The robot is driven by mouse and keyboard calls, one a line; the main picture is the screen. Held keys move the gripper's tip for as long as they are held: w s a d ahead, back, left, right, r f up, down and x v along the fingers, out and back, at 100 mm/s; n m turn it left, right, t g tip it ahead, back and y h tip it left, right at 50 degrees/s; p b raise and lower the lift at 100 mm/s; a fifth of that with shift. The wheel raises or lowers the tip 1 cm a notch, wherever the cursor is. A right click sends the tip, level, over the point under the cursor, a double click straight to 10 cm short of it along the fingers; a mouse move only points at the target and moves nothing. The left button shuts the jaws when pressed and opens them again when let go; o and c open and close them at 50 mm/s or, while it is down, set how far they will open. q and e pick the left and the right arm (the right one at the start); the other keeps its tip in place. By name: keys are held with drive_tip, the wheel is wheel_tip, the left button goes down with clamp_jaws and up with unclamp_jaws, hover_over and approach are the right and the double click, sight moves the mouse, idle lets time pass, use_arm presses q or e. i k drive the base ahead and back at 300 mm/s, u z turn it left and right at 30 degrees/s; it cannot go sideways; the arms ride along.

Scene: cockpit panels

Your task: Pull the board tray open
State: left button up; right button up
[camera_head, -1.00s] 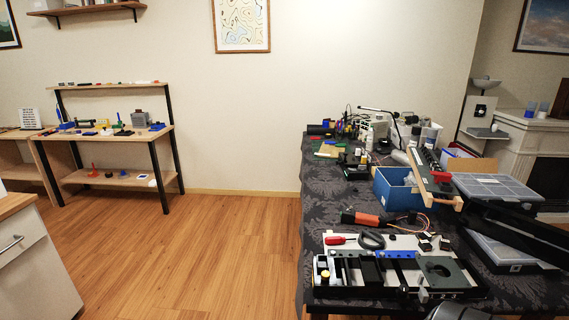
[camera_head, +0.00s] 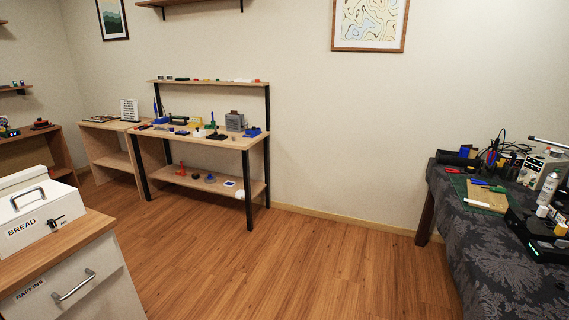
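I cannot pick out a board tray for certain in the head view. A wooden workbench (camera_head: 205,140) with black legs stands against the back wall, with several small tools and parts on its top. Its raised back shelf (camera_head: 210,81) and its lower shelf (camera_head: 187,185) also hold small items. A grey box-like device (camera_head: 235,121) and blue pieces stand on the bench top. Neither of my grippers is in view.
A white cabinet (camera_head: 85,290) labelled NAPKINS, with a BREAD box (camera_head: 37,215) on top, stands at the left front. A cloth-covered table (camera_head: 470,240) with electronics stands at the right. Wooden floor (camera_head: 300,265) between them is clear. A small side table (camera_head: 110,155) adjoins the workbench.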

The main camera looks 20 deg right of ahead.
sight(522, 227)
drive_tip(key=z, duration=0.45)
drive_tip(key=i, duration=1.9)
drive_tip(key=z, duration=1.9)
drive_tip(key=i, duration=0.9)
drive_tip(key=z, duration=1.1)
